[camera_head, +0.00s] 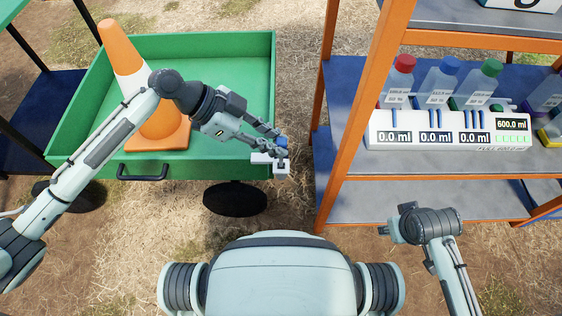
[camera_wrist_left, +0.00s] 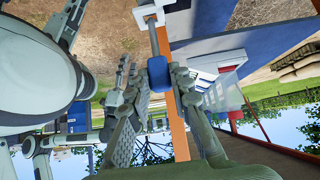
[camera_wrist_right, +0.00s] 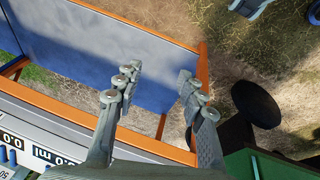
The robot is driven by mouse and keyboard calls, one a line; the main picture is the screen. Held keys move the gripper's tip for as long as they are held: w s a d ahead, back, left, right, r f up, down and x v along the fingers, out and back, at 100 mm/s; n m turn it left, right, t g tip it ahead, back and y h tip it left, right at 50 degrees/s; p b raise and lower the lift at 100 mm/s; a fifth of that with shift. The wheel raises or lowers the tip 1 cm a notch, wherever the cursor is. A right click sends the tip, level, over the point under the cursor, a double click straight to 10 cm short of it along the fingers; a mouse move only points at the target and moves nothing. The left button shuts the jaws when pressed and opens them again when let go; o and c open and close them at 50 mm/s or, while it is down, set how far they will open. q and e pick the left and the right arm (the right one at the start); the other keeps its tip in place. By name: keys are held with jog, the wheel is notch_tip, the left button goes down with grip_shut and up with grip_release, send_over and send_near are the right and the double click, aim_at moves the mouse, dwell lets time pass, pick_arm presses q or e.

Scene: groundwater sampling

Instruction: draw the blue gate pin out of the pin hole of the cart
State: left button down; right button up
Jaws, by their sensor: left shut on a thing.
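The blue gate pin (camera_head: 282,141) is at the right front corner of the green cart (camera_head: 200,50), by a white bracket (camera_head: 262,158). My left gripper (camera_head: 275,148) reaches it from the left and is shut on its blue head. In the left wrist view the blue head (camera_wrist_left: 157,75) sits between the fingers. Its grey shaft runs to the white bracket (camera_wrist_left: 148,14), which holds the pin hole. The shaft's far end is hidden, so how deep it sits cannot be told. My right gripper (camera_wrist_right: 158,80) is open and empty, away from the cart.
An orange traffic cone (camera_head: 122,48) stands in the cart. A black handle (camera_head: 142,178) is on its front. To the right, an orange-framed shelf (camera_head: 345,150) carries bottles (camera_head: 440,82) and a white display unit (camera_head: 450,130). A strip of straw ground separates cart and shelf.

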notch_tip(320, 180, down, 5)
jog(key=shift+a+f+p, duration=0.1)
jog(key=shift+p, duration=0.95)
dwell(0.5)
